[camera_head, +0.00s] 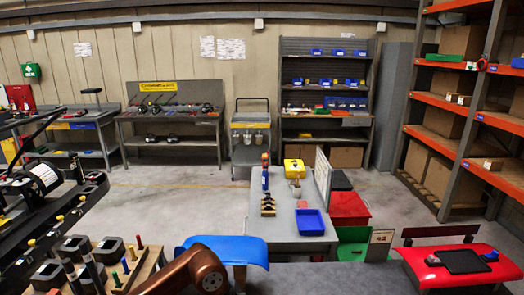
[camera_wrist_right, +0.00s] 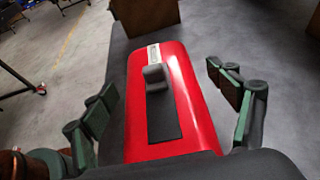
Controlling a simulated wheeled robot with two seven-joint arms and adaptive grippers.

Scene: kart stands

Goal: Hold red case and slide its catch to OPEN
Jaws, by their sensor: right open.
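The red case (camera_wrist_right: 185,95) lies in the middle of the right wrist view, on a dark grey surface. Its top has a long black track (camera_wrist_right: 164,118). A grey block-like catch (camera_wrist_right: 154,77) sits at the far end of this track, just below a white label (camera_wrist_right: 153,53) whose print is too small to read. My right gripper (camera_wrist_right: 168,108) is open, with one green-padded finger on each side of the case and visible gaps to it. I cannot pick out this case with certainty in the head view. My left gripper does not show in either view.
A brown box (camera_wrist_right: 146,14) stands just beyond the case. In the head view, a grey table (camera_head: 285,232) holds a blue tray (camera_head: 310,222). A blue stool (camera_head: 225,248) is beside it, and a red-topped stand (camera_head: 415,268) is at right. A tool-laden bench crowds the left.

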